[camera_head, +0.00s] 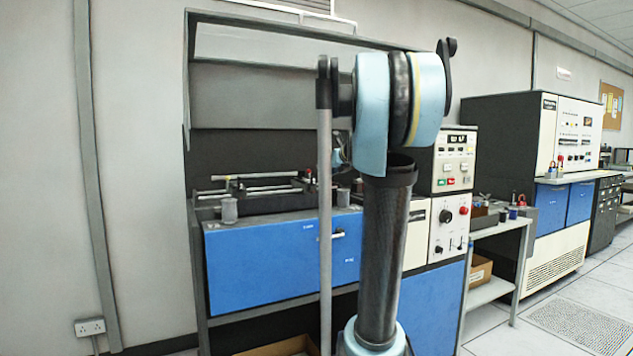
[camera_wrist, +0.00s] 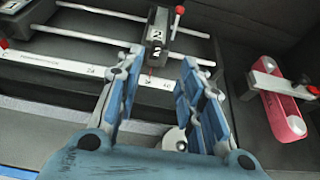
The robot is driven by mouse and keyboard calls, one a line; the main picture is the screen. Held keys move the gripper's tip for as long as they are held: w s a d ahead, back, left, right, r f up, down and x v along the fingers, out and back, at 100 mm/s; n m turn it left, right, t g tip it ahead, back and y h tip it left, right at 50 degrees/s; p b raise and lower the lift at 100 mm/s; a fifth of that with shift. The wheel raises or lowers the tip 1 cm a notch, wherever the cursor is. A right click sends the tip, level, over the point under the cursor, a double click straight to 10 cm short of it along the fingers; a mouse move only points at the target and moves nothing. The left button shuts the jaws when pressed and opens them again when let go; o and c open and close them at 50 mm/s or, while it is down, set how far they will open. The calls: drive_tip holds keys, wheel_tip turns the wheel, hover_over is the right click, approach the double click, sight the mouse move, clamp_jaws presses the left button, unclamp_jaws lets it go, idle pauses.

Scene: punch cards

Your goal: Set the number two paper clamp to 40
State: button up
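The number two paper clamp (camera_wrist: 157,38) is a dark block with white "2" labels and a red-tipped lever (camera_wrist: 178,18). It sits on two parallel rails at the top middle of the wrist view. A pale scale bar (camera_wrist: 50,69) runs below it, with a label that looks like 40 (camera_wrist: 167,86). A thin red pointer under the clamp is close to that label, slightly left; the exact reading is too small to tell. My gripper (camera_wrist: 160,62) is open and empty, its blue-padded fingers apart, with the clamp beyond the tips. The clamp cannot be made out in the head view.
A pink-red part (camera_wrist: 283,115) with a metal bar lies to the right. Another red knob (camera_wrist: 3,43) is at the left edge. In the head view, the rails (camera_head: 265,188) sit above blue panels (camera_head: 265,262), partly hidden by my arm. A control panel (camera_head: 455,160) stands right.

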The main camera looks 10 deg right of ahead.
approach(304, 183)
drive_tip(key=w, duration=0.4)
drive_tip(key=shift+w+d+f, duration=0.3)
drive_tip(key=shift+d+f, duration=0.05)
drive_tip(key=shift+d, duration=0.05)
clamp_jaws()
